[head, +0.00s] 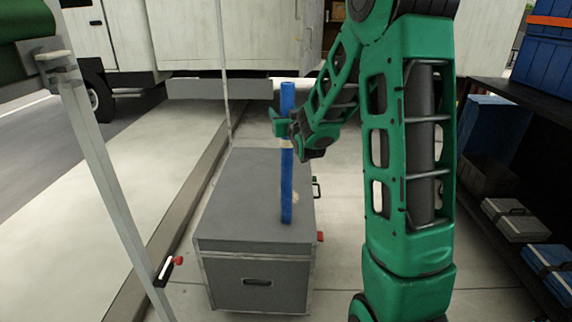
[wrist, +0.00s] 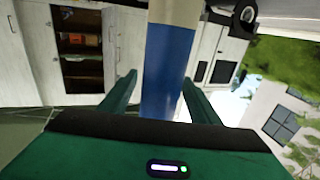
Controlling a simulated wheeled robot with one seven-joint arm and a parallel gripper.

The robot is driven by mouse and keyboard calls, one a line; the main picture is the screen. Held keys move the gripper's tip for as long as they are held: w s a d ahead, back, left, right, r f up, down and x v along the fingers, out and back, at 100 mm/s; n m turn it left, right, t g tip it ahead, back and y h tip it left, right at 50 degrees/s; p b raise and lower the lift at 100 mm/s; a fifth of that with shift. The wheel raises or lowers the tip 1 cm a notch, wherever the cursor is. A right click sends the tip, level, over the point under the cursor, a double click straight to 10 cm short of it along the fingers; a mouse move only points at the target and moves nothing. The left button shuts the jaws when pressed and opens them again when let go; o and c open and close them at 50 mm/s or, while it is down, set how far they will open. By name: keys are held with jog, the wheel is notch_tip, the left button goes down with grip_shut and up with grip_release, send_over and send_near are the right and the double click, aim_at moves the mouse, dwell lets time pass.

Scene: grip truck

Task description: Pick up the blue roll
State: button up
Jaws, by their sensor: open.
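The blue roll (head: 286,185) is a tall, thin blue cylinder with a pale band near its middle. It stands upright on the grey case (head: 250,240). My gripper (head: 280,124) is at the roll's upper half, just above the pale band. In the wrist view the roll (wrist: 165,75) stands between the two open green fingers (wrist: 160,95), with a gap showing towards the left finger. The right finger is close to the roll, and I cannot tell if it touches.
A shelf (head: 500,190) with cases and a blue crate (head: 548,60) stands at the right. A grey metal pole (head: 105,180) slants down at the left. A white truck (head: 185,35) is behind. Pavement beside the case is clear.

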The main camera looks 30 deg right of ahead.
aim_at(284, 98)
jog(key=shift+w+d, duration=0.1)
jog(key=shift+w, duration=0.3)
grip_shut()
jog(key=s+a+r, duration=0.1)
jog(key=a+r, duration=1)
jog(key=shift+s+a, duration=0.15)
jog(key=shift+a, duration=0.1)
dwell(0.5)
jog(key=shift+r, duration=0.15)
